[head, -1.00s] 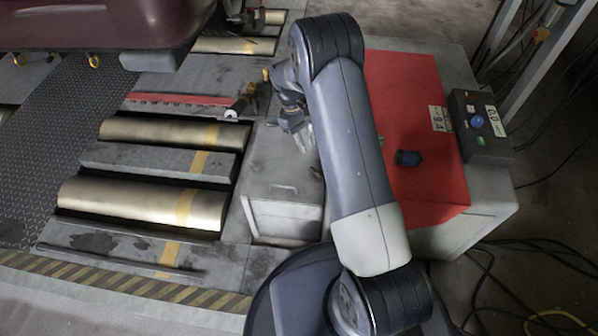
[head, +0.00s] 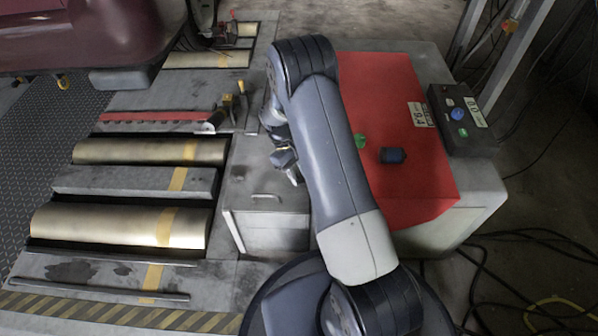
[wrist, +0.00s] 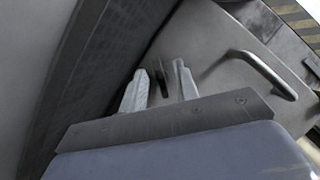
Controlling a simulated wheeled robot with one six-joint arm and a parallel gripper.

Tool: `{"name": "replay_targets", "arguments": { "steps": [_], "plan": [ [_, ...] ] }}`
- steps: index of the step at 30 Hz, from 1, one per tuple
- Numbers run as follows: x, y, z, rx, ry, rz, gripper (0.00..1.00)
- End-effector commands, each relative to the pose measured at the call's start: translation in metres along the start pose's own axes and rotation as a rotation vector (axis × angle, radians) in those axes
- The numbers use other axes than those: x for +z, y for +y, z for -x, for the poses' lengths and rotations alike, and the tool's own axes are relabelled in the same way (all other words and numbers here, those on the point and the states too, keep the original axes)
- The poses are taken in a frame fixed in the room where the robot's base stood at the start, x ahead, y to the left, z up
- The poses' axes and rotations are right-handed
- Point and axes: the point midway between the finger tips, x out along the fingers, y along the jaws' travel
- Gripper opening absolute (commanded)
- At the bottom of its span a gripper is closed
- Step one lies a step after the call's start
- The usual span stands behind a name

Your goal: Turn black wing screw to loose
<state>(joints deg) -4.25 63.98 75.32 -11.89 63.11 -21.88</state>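My gripper (head: 293,178) hangs beside the grey metal cabinet (head: 267,222), partly hidden behind my arm in the head view. In the wrist view my gripper (wrist: 160,67) has its two pale fingers spread apart. A small narrow black piece, which looks like the black wing screw (wrist: 163,78), shows between the fingers against the grey cabinet surface. It is blurred, and I cannot tell whether a finger touches it. I cannot make out the wing screw in the head view.
A cabinet handle (wrist: 262,74) sticks out right of the fingers, and a dark wall (wrist: 105,60) stands close on the left. A red-topped box (head: 400,150) with a black control box (head: 460,120) is at right. Metal rollers (head: 120,225) lie at left.

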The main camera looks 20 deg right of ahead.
Motion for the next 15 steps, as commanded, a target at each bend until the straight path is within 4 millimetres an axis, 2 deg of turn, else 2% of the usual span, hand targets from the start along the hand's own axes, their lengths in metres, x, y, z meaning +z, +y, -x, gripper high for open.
{"name": "replay_targets", "arguments": {
  "steps": [2,12,15],
  "plan": [
    [0.0000,0.0000,0.0001,0.000,0.000,0.000,0.27],
    [0.0000,-0.0001,0.0001,0.000,0.000,0.000,0.00],
    [0.0000,-0.0003,0.0001,-0.001,-0.001,0.000,0.00]
  ]
}}
